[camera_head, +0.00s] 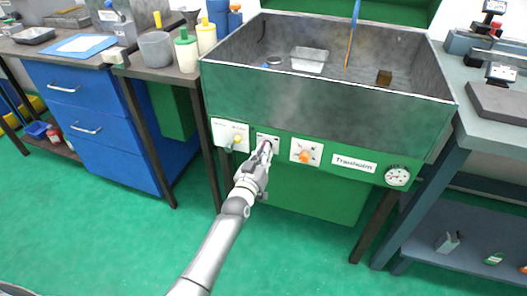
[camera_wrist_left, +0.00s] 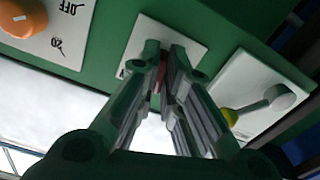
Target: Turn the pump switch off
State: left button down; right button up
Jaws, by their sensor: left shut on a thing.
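My left gripper (camera_head: 266,150) reaches up to the green front panel of the grey sink and is at the small white middle plate (camera_head: 265,137). In the left wrist view the fingers (camera_wrist_left: 163,62) are closed together in front of this plate (camera_wrist_left: 187,42). A small red part, apparently the pump switch (camera_wrist_left: 160,78), shows between them; most of it is hidden. The plate's lettering is covered or too small to read. My right gripper is not in view.
An orange knob (camera_head: 304,156) sits right of the switch, and a yellow-tipped lever (camera_head: 236,138) sits left of it. A gauge (camera_head: 397,176) is further right. The sink (camera_head: 330,91) stands above. The green floor (camera_head: 300,245) in front is clear.

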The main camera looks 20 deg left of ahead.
pick_arm(q)
jog(key=shift+n, duration=1.6)
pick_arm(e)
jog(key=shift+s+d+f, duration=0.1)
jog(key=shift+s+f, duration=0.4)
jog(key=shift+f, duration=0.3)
pick_arm(q)
jog(key=shift+d, duration=0.1)
jog(key=c, duration=1.6)
grip_release()
jog(key=shift+s, duration=0.1)
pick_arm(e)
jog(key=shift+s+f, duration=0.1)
pick_arm(q)
jog(key=s, duration=1.1)
jog(key=shift+s+a, duration=0.25)
jog(key=shift+s, duration=0.15)
